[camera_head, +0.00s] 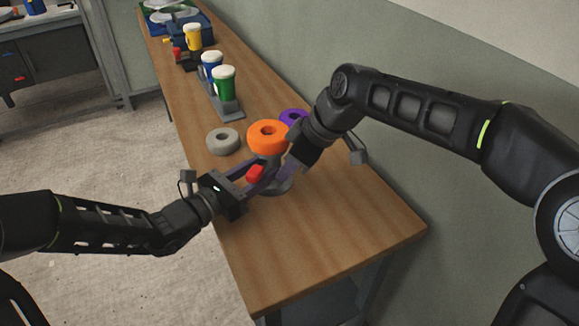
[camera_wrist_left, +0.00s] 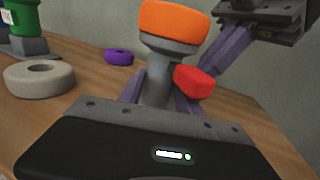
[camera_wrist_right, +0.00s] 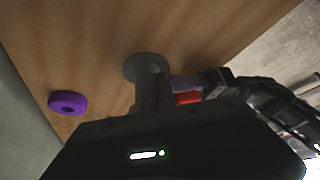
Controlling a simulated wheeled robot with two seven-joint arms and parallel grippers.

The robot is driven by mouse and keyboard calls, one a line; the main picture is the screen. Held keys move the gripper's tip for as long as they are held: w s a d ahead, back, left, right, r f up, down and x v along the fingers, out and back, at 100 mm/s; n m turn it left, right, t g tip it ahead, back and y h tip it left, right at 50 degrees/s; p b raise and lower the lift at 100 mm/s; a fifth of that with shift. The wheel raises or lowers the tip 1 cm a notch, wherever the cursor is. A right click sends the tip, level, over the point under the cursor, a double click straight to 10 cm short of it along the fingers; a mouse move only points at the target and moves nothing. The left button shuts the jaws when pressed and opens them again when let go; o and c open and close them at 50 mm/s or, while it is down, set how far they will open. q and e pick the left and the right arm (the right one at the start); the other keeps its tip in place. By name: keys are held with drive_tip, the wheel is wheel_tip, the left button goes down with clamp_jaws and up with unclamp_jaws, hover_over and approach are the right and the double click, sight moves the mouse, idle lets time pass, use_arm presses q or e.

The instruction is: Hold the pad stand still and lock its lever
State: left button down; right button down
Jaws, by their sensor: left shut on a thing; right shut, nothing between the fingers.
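The pad stand (camera_head: 283,187) is upright on the bench, with a round grey base and a grey post (camera_wrist_left: 156,82). An orange ring pad (camera_head: 267,137) sits on top. Its red lever (camera_head: 255,174) sticks out from the post; the lever also shows in the left wrist view (camera_wrist_left: 194,82) and the right wrist view (camera_wrist_right: 188,98). My left gripper (camera_head: 266,170) is shut on the post, below the pad. My right gripper (camera_head: 288,171) is shut and empty, close beside the post; in the left wrist view its fingertips are by the lever. Whether they touch it is unclear.
A grey ring (camera_head: 223,141) and a purple ring (camera_head: 293,117) lie on the bench (camera_head: 335,235) behind the stand. Cups in green (camera_head: 224,84), blue (camera_head: 212,66) and yellow stand further back. A wall runs along the right. The near bench end is clear.

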drive_tip(key=shift+s+a, duration=0.55)
drive_tip(key=shift+d, duration=0.1)
idle(0.4)
drive_tip(key=shift+s+d, duration=0.15)
drive_tip(key=shift+d, duration=0.8)
drive_tip(key=shift+s+d, duration=0.2)
drive_tip(key=shift+d, duration=0.75)
drive_tip(key=shift+s+d, duration=0.15)
drive_tip(key=shift+d, duration=0.8)
